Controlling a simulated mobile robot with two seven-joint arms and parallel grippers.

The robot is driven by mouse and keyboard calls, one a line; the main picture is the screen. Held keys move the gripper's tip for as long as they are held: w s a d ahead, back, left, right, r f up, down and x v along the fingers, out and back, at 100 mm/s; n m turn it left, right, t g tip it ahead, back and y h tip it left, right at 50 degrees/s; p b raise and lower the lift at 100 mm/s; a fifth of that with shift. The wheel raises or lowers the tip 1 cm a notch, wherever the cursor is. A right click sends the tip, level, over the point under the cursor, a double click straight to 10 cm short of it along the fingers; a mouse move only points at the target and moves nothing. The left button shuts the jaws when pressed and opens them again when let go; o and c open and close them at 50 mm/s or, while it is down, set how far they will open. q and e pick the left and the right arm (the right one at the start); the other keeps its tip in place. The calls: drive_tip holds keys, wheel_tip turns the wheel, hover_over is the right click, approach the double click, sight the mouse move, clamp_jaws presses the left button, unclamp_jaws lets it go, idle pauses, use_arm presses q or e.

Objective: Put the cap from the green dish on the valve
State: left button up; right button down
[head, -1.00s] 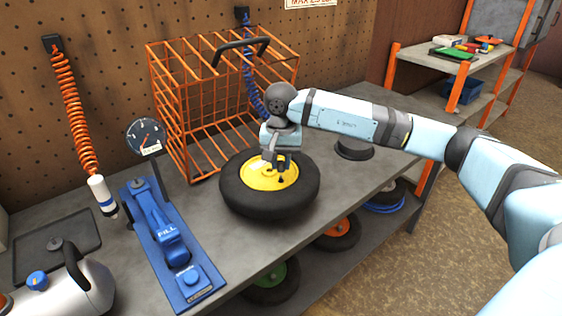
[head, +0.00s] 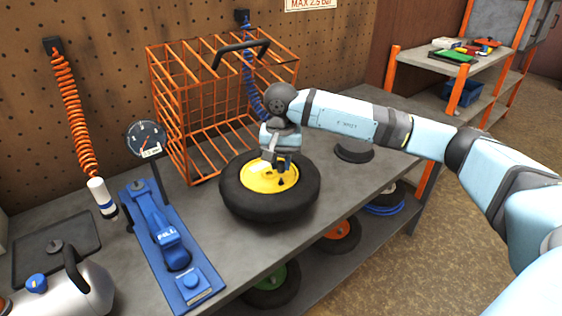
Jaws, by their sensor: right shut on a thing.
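A black tyre (head: 240,199) with a yellow hub (head: 262,181) lies flat on the bench. A small dark valve (head: 281,182) stands up from the hub on its near right side. My right gripper (head: 279,167) is just above the hub, close to the valve. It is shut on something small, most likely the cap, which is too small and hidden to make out. I cannot tell whether it touches the valve. A green tray-like thing (head: 453,57) lies on the far shelf; I cannot tell whether it is the green dish. My left gripper is not in view.
An orange wire cage (head: 176,120) stands behind the tyre. A blue foot pump (head: 170,245) with a gauge (head: 146,139), an orange coiled hose (head: 74,110), a dark tray (head: 56,250) and a metal can (head: 75,290) are at left. A black round thing (head: 353,151) sits right of the tyre.

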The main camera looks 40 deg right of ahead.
sight(281, 164)
drive_tip(key=c, duration=1.3)
unclamp_jaws()
wheel_tip(281, 164, up, 11)
drive_tip(key=p, duration=0.5)
drive_tip(key=shift+p, duration=0.3)
drive_tip(key=shift+s, duration=0.1)
